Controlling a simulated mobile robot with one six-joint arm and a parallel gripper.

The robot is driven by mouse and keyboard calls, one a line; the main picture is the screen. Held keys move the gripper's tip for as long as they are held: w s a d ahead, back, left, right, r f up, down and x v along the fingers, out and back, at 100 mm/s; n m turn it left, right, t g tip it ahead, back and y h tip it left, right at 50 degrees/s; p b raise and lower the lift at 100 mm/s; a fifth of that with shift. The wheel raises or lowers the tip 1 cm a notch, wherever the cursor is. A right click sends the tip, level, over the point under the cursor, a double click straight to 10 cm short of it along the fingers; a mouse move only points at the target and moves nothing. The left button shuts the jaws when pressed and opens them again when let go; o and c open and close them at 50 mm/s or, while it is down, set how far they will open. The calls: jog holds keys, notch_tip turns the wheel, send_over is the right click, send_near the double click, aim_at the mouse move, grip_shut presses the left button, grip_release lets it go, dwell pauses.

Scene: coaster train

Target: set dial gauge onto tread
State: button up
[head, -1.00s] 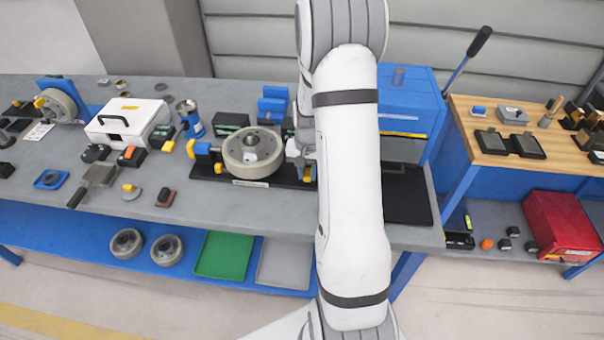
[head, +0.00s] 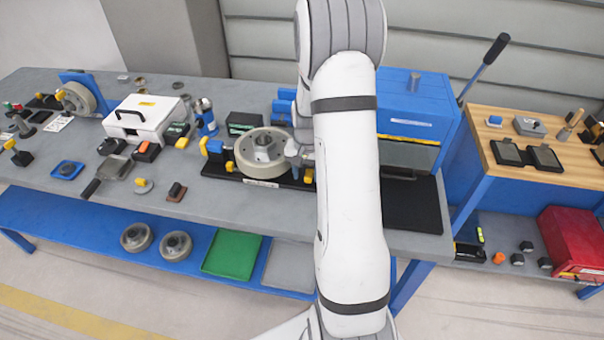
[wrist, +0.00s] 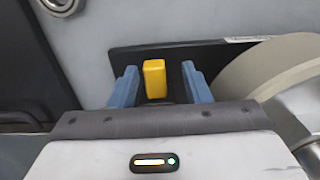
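The wheel (head: 248,163) lies flat on a black fixture plate (head: 222,174) on the bench, its pale tread facing outward. In the wrist view the tread (wrist: 285,62) curves at the right. My gripper (wrist: 160,82) is open, with its two blue fingers either side of a yellow block (wrist: 154,80). A gap shows on both sides of the block. In the head view my gripper (head: 302,156) is beside the wheel's right side, partly hidden by my arm. I cannot pick out the dial gauge for certain; the fixture's right end is mostly hidden.
Blue and yellow fixture parts (head: 214,147) stand left of the wheel. A blue cabinet (head: 420,100) stands behind at right, with a black mat (head: 412,208) in front. A white case (head: 145,118) and small tools crowd the bench's left. The front edge (head: 230,215) is clear.

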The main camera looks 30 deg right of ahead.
aim_at(306, 176)
jog(key=shift+r+b, duration=0.7)
jog(key=shift+r, duration=3.2)
jog(key=s+a+r+n+t, duration=0.2)
jog(key=s+a+r+n, duration=0.2)
jog(key=s+a+r, duration=0.6)
jog(key=s+a+r+n+t, duration=0.1)
jog(key=s+a+r+n, duration=0.2)
jog(key=s+a, duration=0.3)
jog(key=s, duration=0.5)
jog(key=shift+a+r+n, duration=0.15)
jog(key=shift+a+n, duration=0.15)
jog(key=shift+a, duration=0.1)
jog(key=shift+c, duration=0.8)
